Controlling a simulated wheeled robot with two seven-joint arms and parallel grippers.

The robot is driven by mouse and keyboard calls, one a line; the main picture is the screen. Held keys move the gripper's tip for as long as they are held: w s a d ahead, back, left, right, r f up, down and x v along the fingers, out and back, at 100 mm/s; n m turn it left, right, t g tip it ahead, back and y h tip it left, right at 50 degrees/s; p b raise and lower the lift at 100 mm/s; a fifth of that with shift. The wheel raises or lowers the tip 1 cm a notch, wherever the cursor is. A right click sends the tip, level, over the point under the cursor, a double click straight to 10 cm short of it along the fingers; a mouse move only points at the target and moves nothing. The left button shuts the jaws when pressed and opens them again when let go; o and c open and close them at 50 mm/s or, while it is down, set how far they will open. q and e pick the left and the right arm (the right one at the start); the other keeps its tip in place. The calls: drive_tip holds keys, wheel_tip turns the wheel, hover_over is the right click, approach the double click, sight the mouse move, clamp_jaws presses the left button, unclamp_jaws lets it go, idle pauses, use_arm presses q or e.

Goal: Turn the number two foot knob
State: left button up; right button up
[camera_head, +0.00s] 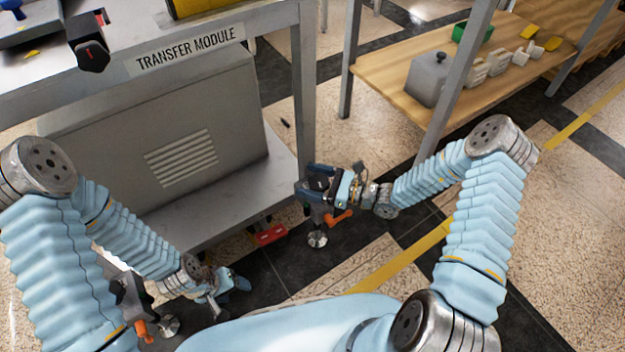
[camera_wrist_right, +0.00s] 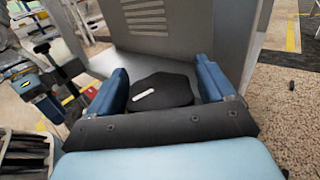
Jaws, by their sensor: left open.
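A black knob (camera_wrist_right: 160,90) with a white bar mark lies between the two blue fingers of my right gripper (camera_wrist_right: 161,78) in the right wrist view. The fingers stand wide apart on either side of it, with a small gap at the right; contact at the left is unclear. In the head view my right gripper (camera_head: 320,184) is at the module's front right leg, above a foot with an orange lever (camera_head: 338,218) and round metal pad (camera_head: 317,239). My left gripper (camera_head: 228,284) is open and empty near the front left foot (camera_head: 168,325). I see no number on the knob.
The grey transfer module (camera_head: 190,50) stands over a lower shelf (camera_head: 200,205). A red part (camera_head: 270,234) sits below the shelf edge. A wooden table (camera_head: 395,80) with a grey box and other items stands at the back right. Open floor lies between.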

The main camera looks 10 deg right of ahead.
drive_tip(key=shift+d, duration=0.1)
drive_tip(key=v, duration=1.3)
drive_tip(key=shift+s+d, duration=0.2)
drive_tip(key=shift+d, duration=0.1)
